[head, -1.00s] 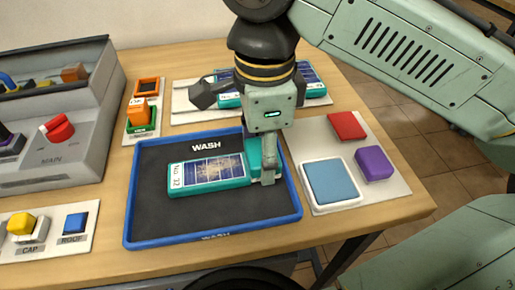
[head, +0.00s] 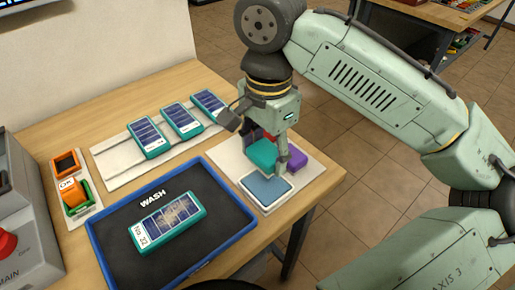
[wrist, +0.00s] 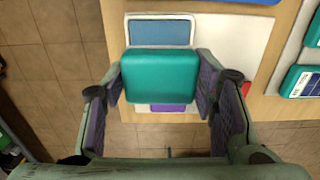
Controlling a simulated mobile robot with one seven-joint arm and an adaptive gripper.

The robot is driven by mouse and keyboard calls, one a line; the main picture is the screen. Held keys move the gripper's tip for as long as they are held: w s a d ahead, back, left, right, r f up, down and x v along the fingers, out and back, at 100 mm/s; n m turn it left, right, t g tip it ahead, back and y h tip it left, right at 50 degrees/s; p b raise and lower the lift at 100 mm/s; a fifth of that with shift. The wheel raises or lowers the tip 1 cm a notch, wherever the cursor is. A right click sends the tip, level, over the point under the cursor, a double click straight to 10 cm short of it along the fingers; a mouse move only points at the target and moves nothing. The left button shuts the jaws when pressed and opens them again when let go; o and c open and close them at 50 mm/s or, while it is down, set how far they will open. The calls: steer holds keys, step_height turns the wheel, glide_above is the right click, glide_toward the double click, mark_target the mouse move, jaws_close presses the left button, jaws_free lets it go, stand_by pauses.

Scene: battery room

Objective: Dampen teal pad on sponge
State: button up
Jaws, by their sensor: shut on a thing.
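My gripper (head: 277,153) is shut on the teal pad (head: 262,153), which it holds above the white board at the table's right end. In the wrist view the teal pad (wrist: 160,77) sits between both fingers. The sponge, a blue square in a white tray (head: 268,188), lies just in front of and below the pad in the head view. In the wrist view the blue sponge (wrist: 160,33) shows beyond the pad's far edge, partly covered by it. The pad appears raised; I cannot tell its exact height.
A purple block (head: 297,159) and a mostly hidden red block (head: 270,137) are on the same board. Several similar panels (head: 182,121) stand on a rack behind. The table edge is close on the right.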

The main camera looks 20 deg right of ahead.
mark_target(266, 184)
steer(key=shift+d+f+b, duration=0.1)
steer(key=shift+f+b, duration=2.8)
steer(key=shift+f, duration=0.15)
steer(key=shift+f, duration=0.55)
steer(key=shift+r, duration=0.1)
stand_by(0.3)
step_height(266, 184, up, 7)
steer(key=p, duration=0.7)
stand_by(0.6)
